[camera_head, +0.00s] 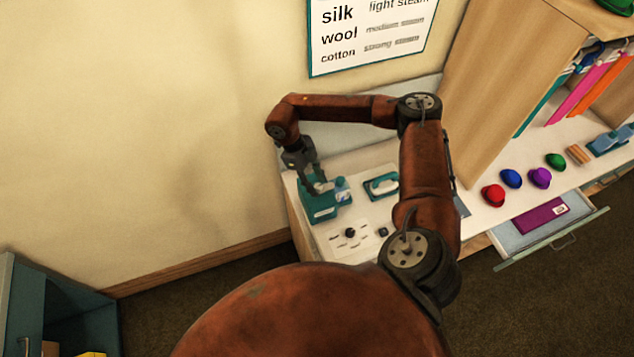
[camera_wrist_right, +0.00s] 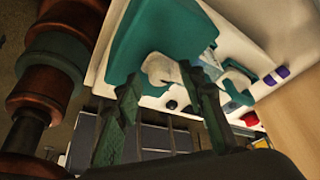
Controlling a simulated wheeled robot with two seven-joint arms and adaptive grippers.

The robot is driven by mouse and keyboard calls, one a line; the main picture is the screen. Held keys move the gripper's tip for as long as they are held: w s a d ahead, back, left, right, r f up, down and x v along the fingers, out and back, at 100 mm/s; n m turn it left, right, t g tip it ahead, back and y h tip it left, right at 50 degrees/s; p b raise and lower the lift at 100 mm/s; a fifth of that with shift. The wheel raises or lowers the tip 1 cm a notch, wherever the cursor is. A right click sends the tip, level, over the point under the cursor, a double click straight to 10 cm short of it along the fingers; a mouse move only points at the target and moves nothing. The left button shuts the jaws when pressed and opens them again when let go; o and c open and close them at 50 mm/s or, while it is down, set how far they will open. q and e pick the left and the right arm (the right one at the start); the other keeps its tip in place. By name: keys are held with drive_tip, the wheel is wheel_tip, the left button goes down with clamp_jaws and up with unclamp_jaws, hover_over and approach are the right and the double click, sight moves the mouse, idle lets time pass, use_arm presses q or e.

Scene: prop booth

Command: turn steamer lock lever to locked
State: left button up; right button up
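The teal steamer (camera_head: 318,209) stands on the pale counter at the wall end, with a bluish clear part on its right side. In the right wrist view the steamer (camera_wrist_right: 165,32) fills the upper middle. A rounded white part (camera_wrist_right: 160,70) shows at its near side; I cannot tell for sure whether it is the lock lever, or its position. My right gripper (camera_head: 318,184) reaches down at the steamer from above. In its wrist view the fingers (camera_wrist_right: 160,84) are apart, on either side of the white part; contact is unclear. My left gripper is not in view.
A white iron (camera_head: 383,186) on a teal rest and a panel with a black knob (camera_head: 350,232) are close by. Several coloured hats, including a red one (camera_head: 493,195), line the counter. An open drawer (camera_head: 550,232) juts out at right. A wooden shelf (camera_head: 515,75) stands behind.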

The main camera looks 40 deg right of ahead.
drive_tip(key=v, duration=1.1)
drive_tip(key=shift+r, duration=0.4)
drive_tip(key=shift+w, duration=0.1)
